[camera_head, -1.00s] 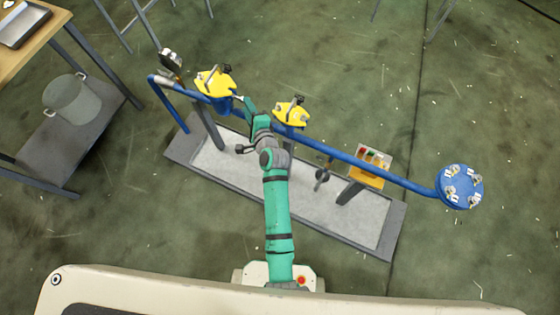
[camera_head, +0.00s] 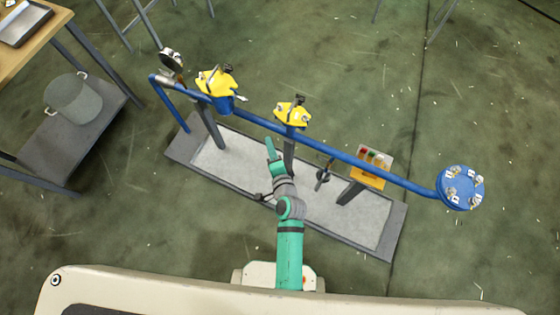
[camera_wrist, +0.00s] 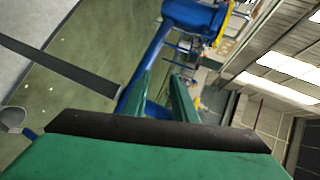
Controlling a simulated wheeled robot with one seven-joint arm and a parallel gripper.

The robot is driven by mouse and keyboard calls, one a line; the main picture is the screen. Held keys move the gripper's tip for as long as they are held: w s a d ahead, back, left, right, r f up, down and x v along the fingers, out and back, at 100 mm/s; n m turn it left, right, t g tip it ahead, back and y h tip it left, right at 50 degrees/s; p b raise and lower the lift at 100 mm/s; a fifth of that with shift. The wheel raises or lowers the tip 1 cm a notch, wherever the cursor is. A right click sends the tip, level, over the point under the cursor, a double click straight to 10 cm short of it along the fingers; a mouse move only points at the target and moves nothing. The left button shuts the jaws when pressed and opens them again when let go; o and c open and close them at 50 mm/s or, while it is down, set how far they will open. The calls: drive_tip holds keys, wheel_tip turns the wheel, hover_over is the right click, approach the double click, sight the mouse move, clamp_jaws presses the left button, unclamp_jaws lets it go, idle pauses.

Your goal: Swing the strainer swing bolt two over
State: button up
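A round blue cover (camera_head: 460,187) at the right end of the blue pipe carries several small metal bolts (camera_head: 453,171) around its rim. I cannot tell which one is swing bolt two, or how each is turned. My gripper (camera_head: 270,149) is over the tray side of the pipe, far to the left of that cover and below the two yellow-topped fittings. In the wrist view my two green fingers (camera_wrist: 163,95) stand apart with nothing between them. The round cover does not show clearly in the wrist view.
The blue pipe (camera_head: 345,156) runs over a grey tray (camera_head: 232,160). Two yellow-topped fittings (camera_head: 216,83) (camera_head: 292,112) and a gauge (camera_head: 171,61) stand along it. A control box (camera_head: 369,169) is right of centre. A shelf with a pot (camera_head: 72,99) stands left.

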drive_tip(key=s+d+f+n+h, duration=0.1)
drive_tip(key=s+d, duration=0.3)
drive_tip(key=s, duration=0.3)
drive_tip(key=shift+s+f+n, duration=0.25)
drive_tip(key=shift+s+n, duration=0.05)
drive_tip(key=shift+n, duration=0.1)
drive_tip(key=shift+d, duration=0.1)
